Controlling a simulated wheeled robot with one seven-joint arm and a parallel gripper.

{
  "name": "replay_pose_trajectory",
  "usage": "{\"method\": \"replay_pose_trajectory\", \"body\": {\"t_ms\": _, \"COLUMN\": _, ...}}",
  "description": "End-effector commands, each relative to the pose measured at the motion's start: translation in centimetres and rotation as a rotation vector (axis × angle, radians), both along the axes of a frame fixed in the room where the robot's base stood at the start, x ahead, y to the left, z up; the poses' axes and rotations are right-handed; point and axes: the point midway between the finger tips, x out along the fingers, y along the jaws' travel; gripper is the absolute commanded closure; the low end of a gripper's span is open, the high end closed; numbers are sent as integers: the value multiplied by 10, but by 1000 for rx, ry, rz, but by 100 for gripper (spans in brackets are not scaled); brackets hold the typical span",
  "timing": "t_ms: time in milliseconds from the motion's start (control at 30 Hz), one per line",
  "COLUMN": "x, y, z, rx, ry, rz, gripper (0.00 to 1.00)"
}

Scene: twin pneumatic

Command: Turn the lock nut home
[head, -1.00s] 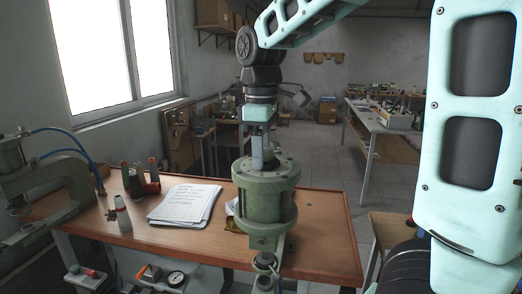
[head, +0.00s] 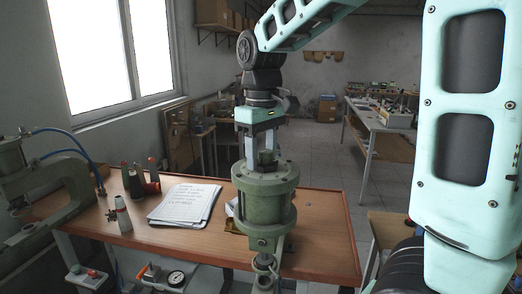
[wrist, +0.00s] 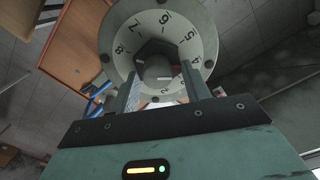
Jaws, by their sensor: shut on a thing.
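The green pneumatic cylinder (head: 265,205) stands upright at the table's front edge. In the wrist view its top is a pale dial (wrist: 198,38) with numbers around the rim. A dark hex lock nut (wrist: 153,50) sits at the dial's centre, around a round rod end (wrist: 158,70). My gripper (head: 265,158) points straight down over the cylinder top, with one finger on each side of the nut. Its fingers also show in the wrist view (wrist: 163,88). It is shut on the lock nut. The fingers partly hide the lower dial.
The wooden table (head: 318,240) holds papers (head: 185,203) and several small bottles (head: 122,214) to the left. A green clamp-like frame (head: 45,190) with a blue hose stands at far left. A pressure gauge (head: 176,278) sits below the table's front edge.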

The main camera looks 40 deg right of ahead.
Motion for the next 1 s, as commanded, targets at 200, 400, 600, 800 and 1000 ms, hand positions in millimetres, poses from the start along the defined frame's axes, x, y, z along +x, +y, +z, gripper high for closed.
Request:
{"method": "replay_pose_trajectory", "body": {"t_ms": 200, "x": 1, "y": -3, "z": 2, "rx": -1, "ry": -1, "rz": -202, "gripper": 76}}
{"method": "replay_pose_trajectory", "body": {"t_ms": 400, "x": 1, "y": -4, "z": 2, "rx": -1, "ry": -3, "rz": -360, "gripper": 76}}
{"method": "replay_pose_trajectory", "body": {"t_ms": 600, "x": 0, "y": -6, "z": 1, "rx": 0, "ry": -3, "rz": -476, "gripper": 76}}
{"method": "replay_pose_trajectory", "body": {"t_ms": 800, "x": 0, "y": -6, "z": 1, "rx": 0, "ry": -3, "rz": -543, "gripper": 76}}
{"method": "replay_pose_trajectory", "body": {"t_ms": 1000, "x": 0, "y": -7, "z": 1, "rx": 0, "ry": -4, "rz": -569, "gripper": 76}}
